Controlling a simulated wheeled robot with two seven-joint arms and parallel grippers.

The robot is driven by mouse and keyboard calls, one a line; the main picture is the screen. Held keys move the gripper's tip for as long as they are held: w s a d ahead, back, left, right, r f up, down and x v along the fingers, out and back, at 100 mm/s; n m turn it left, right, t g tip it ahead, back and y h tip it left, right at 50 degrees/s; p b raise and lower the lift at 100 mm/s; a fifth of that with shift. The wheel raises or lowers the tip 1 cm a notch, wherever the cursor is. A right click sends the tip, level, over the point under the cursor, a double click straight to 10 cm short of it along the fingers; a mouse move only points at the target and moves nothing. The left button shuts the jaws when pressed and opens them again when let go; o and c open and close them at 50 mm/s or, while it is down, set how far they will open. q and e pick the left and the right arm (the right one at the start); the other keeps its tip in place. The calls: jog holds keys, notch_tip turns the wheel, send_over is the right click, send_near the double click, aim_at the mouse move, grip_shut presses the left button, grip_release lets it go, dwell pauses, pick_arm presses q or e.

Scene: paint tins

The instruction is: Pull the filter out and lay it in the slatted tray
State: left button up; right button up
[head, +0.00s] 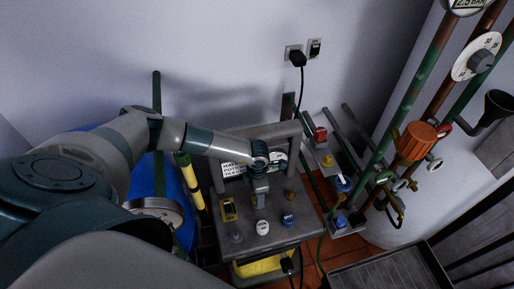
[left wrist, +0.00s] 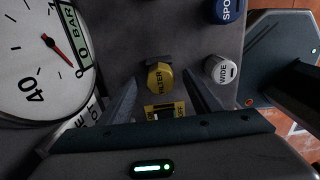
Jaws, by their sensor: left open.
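The filter (left wrist: 159,77) is a yellow round-faced piece marked FILTER, seated at a dark bracket on the grey panel. In the left wrist view it shows between the tips of my left gripper (left wrist: 160,84), which is open; I cannot tell whether either finger touches it. In the head view my left gripper (head: 261,190) reaches down over the grey box, and it hides the filter there. The slatted tray (head: 436,266) lies at the lower right of the head view, dark and empty where visible. My right gripper is not in view.
A white WIDE knob (left wrist: 221,70), a blue SPOT knob (left wrist: 229,10) and a yellow OFF unit (left wrist: 164,111) sit close around the filter. A pressure gauge (left wrist: 43,50) is beside it. Pipes with an orange valve (head: 416,141) stand at right.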

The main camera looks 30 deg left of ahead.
pick_arm(q)
jog(key=c, duration=1.3)
jog(key=shift+o, duration=0.2)
jog(key=shift+r, duration=0.1)
jog(key=shift+r+p, duration=1.75)
jog(key=shift+r, duration=0.4)
jog(key=shift+r, duration=0.1)
jog(key=shift+r+p, duration=1.5)
jog(key=shift+r, duration=0.45)
